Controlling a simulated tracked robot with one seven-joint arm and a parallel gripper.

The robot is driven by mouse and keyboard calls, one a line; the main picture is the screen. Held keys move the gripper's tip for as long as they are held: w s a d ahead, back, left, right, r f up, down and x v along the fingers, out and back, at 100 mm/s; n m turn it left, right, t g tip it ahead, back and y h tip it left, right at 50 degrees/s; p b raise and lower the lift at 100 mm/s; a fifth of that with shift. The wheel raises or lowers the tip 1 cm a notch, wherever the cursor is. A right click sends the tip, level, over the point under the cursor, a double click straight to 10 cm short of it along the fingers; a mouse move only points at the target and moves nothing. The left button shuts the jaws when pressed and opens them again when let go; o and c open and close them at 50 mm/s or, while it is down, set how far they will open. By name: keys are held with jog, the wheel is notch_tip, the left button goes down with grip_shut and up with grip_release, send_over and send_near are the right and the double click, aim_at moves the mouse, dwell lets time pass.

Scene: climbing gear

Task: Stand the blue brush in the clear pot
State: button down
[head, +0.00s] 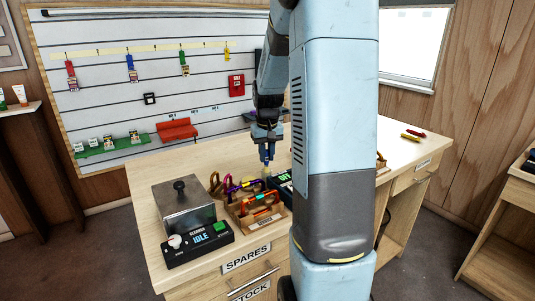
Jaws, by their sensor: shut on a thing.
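My gripper (267,158) points down over the bench, above the gear behind the wooden tray. It is shut on a small slim thing, mostly hidden by the fingers. A pale yellowish tip shows just below them. It looks like the blue brush, but its colour is hard to make out at this size. No other blue brush shows on the bench. I cannot make out the clear pot; my arm covers the middle of the bench top.
A wooden tray (238,222) of coloured carabiners stands at the bench front. Left of it are a metal box (183,212) and a control panel reading IDLE (196,246). A dark labelled box (283,186) is close to my gripper.

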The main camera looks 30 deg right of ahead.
jog(key=shift+f, duration=0.85)
dwell(0.3)
jog(key=c, duration=0.9)
grip_release()
jog(key=shift+c, duration=0.2)
notch_tip(320, 180, up, 14)
jog(key=s, duration=0.1)
jog(key=shift+s+a+f, duration=0.2)
jog(key=shift+a, duration=0.1)
jog(key=s+a+r+n+t, duration=0.1)
jog(key=s+a+t, duration=0.1)
jog(key=s+a, duration=0.6)
jog(key=s+a+r+n+t, duration=0.1)
jog(key=s+a+t, duration=0.1)
jog(key=s+a, duration=0.7)
jog(key=s, duration=0.6)
jog(key=shift+s+a+r+n, duration=0.2)
jog(key=shift+s+n, duration=0.1)
jog(key=shift+s, duration=0.05)
